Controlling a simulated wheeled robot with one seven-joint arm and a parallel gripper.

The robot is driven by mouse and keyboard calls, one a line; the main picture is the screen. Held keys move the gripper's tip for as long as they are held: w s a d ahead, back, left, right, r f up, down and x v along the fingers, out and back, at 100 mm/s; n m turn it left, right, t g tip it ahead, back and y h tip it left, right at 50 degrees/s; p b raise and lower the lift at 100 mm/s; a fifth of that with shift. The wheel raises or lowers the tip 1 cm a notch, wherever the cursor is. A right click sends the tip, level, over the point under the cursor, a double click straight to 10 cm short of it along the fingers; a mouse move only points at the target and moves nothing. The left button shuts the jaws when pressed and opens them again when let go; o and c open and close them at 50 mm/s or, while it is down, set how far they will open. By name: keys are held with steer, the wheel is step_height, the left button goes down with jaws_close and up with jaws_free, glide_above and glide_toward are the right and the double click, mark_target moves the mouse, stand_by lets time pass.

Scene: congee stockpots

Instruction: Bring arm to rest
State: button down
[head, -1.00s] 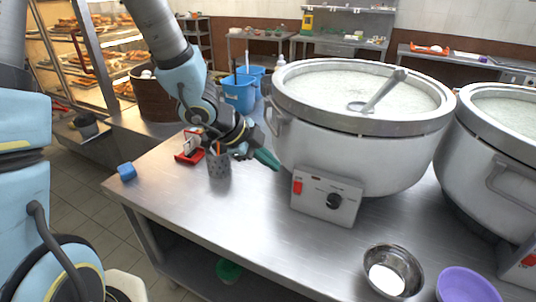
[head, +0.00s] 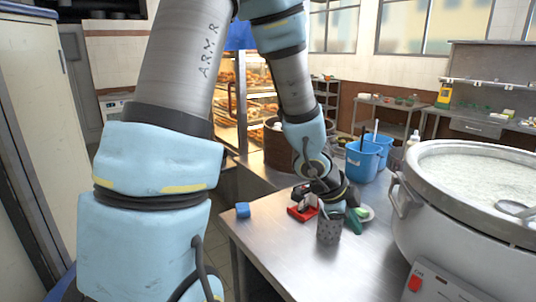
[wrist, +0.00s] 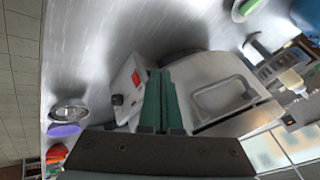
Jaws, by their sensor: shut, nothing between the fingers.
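My gripper (head: 354,221) has green fingers and is at the end of my blue and grey arm, above the steel table (head: 262,238).
A blue block (head: 242,210) and a red holder (head: 302,212) lie on the table. Blue buckets (head: 362,161) stand behind. A metal bowl (wrist: 70,113) and a purple bowl (wrist: 64,130) show in the wrist view. The table's front left is clear.

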steer(key=w+a+r+n+t+y, duration=0.1)
steer(key=w+a+n+y, duration=0.2)
steer(key=a+n, duration=0.45)
steer(key=w+a+n+t+y, duration=0.15)
steer(key=w+a+n, duration=0.25)
steer(key=a, duration=0.6)
steer(key=s+a+r+n+g+y, duration=0.1)
steer(key=s+a+n+g+y, duration=0.1)
steer(key=s+a+n, duration=0.4)
steer(key=a+n, duration=0.5)
steer(key=shift+s+a+r+g+b, duration=0.2)
steer(key=shift+a+r+g+b, duration=0.1)
steer(key=shift+a+g+b, duration=0.1)
